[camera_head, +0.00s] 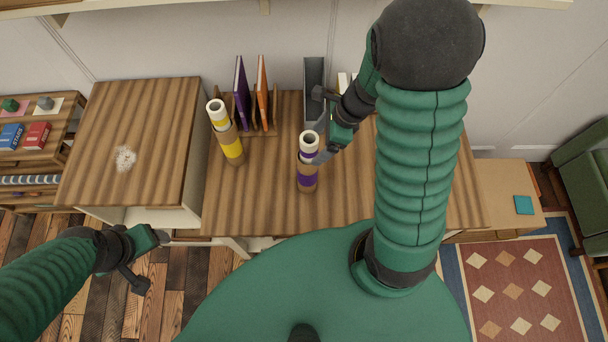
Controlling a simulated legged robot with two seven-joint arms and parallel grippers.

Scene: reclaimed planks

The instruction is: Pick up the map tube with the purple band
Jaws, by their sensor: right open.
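The map tube with the purple band (307,178) stands upright on the striped wooden desk (270,205), its white open end up. A second tube with yellow bands (232,148) stands to its left. My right gripper (318,128) is open at the upper right of the purple-banded tube, with a finger close beside the tube's top; I cannot tell whether they touch. My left gripper (155,262) is open and empty, low on the left in front of the cabinet, away from both tubes.
A wooden rack (263,118) with a purple and an orange folder stands behind the tubes. A grey file holder (314,80) stands at the back, near my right gripper. A wooden-topped cabinet (160,120) adjoins the desk's left. The desk front around the purple-banded tube is clear.

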